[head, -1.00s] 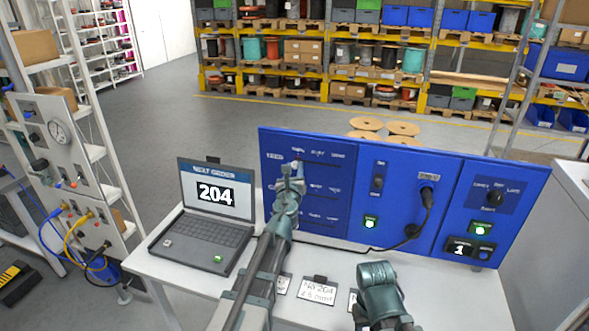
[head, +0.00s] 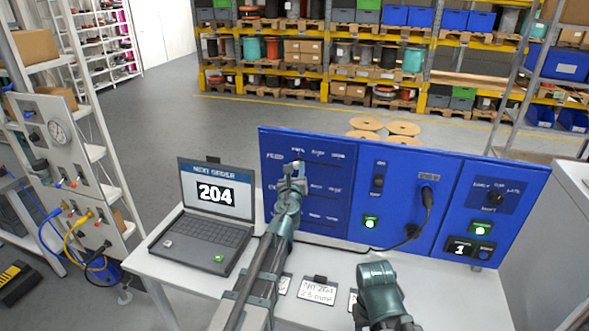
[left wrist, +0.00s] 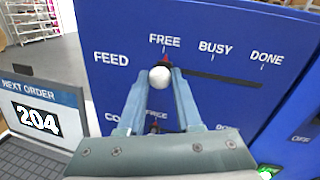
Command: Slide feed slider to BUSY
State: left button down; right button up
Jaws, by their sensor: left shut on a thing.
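The feed slider's light round knob (left wrist: 160,77) is at the left end of its slot, under the FREE mark. The BUSY and DONE marks lie to its right along the dark slot (left wrist: 222,78). My left gripper (left wrist: 158,90) has its fingers shut on the knob, one on each side. In the head view my left gripper (head: 293,170) is at the upper left of the blue panel (head: 345,195) and hides much of the slider. My right arm (head: 380,290) shows at the bottom, but its fingertips are not in view.
A laptop (head: 212,215) showing 204 stands left of the panel on the white table (head: 185,275). A black cable (head: 428,212) is plugged into the panel's middle. Labelled cards (head: 317,290) lie in front. Further slider rows sit below the feed row.

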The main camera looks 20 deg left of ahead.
pick_arm(q)
jog(key=d, duration=0.6)
jog(key=shift+s+d, duration=0.1)
jog(key=c, duration=0.6)
grip_release()
